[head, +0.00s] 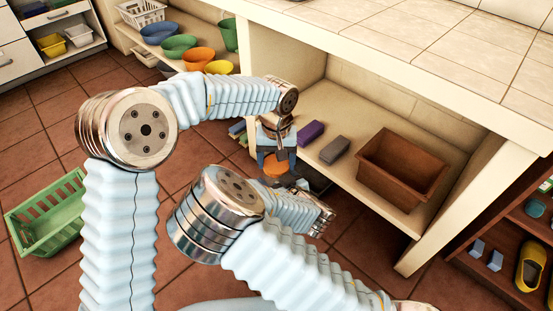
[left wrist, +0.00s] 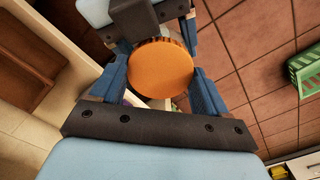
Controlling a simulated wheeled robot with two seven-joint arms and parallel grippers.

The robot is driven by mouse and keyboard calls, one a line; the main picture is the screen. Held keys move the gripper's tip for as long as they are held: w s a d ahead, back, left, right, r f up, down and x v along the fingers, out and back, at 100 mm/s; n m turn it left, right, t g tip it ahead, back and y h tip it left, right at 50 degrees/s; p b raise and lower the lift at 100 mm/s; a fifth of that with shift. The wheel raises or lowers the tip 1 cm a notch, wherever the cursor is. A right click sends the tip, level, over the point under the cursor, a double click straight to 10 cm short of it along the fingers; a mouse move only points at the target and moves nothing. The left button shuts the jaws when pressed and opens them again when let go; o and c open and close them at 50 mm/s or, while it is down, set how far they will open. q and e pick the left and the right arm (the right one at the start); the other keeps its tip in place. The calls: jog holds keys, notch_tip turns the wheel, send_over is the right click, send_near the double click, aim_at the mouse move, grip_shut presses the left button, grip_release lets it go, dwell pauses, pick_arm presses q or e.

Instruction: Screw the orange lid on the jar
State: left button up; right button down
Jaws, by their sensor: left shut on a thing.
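The orange lid (left wrist: 160,68) shows as a round, ridged disc in the left wrist view. It also shows as a small orange patch in the head view (head: 275,168). My left gripper (head: 276,157) is shut on the lid, with a blue finger on either side of it. My right gripper is opposite, close by, at the top of the left wrist view (left wrist: 155,38), with its fingers spread to both sides near the lid. The jar is hidden by the lid and grippers, so I cannot tell whether the right gripper holds it or whether lid and jar touch.
Behind the grippers, a low shelf (head: 350,180) under the tiled counter (head: 420,50) holds a brown bin (head: 402,168), a purple block (head: 310,132) and a grey block (head: 335,149). A green basket (head: 48,210) stands on the floor at left. Open floor lies between.

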pick_arm(q)
jog(key=shift+m, duration=0.7)
jog(key=o, duration=1.2)
jog(key=shift+c, duration=0.2)
jog(key=shift+r, duration=2.25)
jog(key=shift+r, duration=0.1)
notch_tip(320, 180, up, 12)
jog(key=shift+w, duration=0.1)
